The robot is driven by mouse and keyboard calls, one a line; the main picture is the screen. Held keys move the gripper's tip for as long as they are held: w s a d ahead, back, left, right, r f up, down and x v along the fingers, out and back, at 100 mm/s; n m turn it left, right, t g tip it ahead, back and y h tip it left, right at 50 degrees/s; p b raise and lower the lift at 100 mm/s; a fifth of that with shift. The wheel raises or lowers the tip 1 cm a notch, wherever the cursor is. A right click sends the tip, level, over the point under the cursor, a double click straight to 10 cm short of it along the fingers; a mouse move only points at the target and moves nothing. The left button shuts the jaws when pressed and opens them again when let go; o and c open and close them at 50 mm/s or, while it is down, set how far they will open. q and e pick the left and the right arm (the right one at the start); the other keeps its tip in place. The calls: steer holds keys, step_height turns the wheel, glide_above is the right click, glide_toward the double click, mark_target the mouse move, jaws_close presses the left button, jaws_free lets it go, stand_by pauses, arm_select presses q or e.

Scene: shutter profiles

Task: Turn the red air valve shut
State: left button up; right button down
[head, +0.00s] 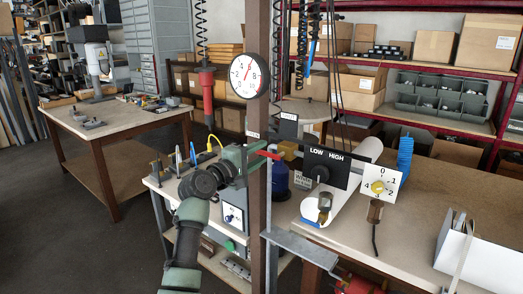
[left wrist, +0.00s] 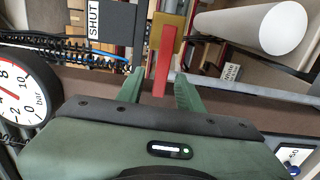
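The red valve lever (head: 269,154) sticks out to the left from its brass body (head: 290,149), beside the brown post in the head view. In the left wrist view the red lever (left wrist: 162,62) runs down from the brass part (left wrist: 168,30), and its end lies between my green fingers. My left gripper (head: 258,156) is open, with a gap on each side of the lever; the post partly hides it in the head view. A SHUT label (left wrist: 94,20) is at the upper left of the lever in the left wrist view. My right gripper is not in view.
A round pressure gauge (head: 249,76) is on the brown post (head: 258,210), close to my left arm. A LOW/HIGH switch box (head: 325,166) and a numbered dial plate (head: 381,184) stand to the right. A white roll (head: 345,185) lies on the bench (head: 420,205).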

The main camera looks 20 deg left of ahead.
arm_select(q)
steer(key=shift+w+d, duration=0.25)
steer(key=shift+w, duration=0.35)
jaws_close()
steer(key=shift+f, duration=0.1)
stand_by(1.0)
